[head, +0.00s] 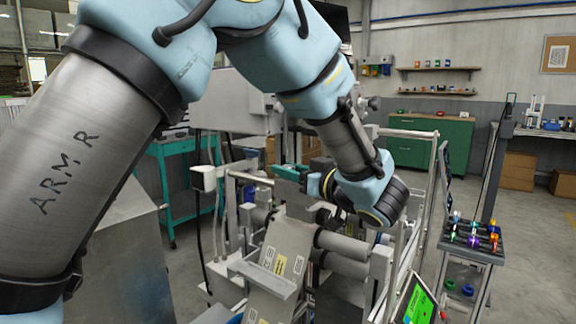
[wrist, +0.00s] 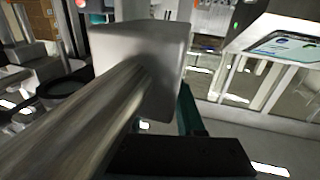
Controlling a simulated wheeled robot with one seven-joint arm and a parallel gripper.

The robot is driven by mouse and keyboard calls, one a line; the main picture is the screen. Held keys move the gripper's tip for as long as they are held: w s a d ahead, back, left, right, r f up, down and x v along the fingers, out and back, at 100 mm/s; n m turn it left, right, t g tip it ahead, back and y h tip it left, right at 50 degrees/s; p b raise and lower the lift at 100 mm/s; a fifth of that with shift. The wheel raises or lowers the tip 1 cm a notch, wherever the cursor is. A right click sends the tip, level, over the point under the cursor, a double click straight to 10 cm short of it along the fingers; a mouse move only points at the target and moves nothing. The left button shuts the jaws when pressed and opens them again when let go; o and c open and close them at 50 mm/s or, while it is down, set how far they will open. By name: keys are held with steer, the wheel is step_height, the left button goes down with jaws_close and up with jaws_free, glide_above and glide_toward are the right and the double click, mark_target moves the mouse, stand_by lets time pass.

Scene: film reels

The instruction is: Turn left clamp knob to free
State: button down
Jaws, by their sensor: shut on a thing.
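In the head view, my gripper (head: 318,182) reaches in from the right to the upper end of the roller machine. It is shut on the left clamp knob, which my fingers and wrist mostly hide. In the wrist view, a dark finger (wrist: 180,156) shows at the bottom. A grey metal shaft with a square block (wrist: 140,60) fills the left and middle, very close to the camera. The knob's exact angle cannot be told.
Grey rollers (head: 342,245) and a labelled printed web (head: 285,255) lie just below my gripper. Metal rails and posts (head: 425,170) stand close on the right. A tilted green screen (head: 415,305) is at the front. A small cart (head: 472,243) holds several coloured items.

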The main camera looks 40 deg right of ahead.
steer(key=shift+w+r+n+y, duration=0.1)
steer(key=shift+r+n+y, duration=0.1)
steer(key=shift+n+y, duration=0.15)
steer(key=c, duration=0.5)
jaws_free()
steer(key=shift+f, duration=0.1)
steer(key=shift+s+d+b, duration=0.15)
steer(key=shift+s+b, duration=0.15)
steer(key=shift+s, duration=1.6)
steer(key=shift+s+d+b, duration=0.1)
steer(key=shift+s+b, duration=0.2)
steer(key=shift+s, duration=1.6)
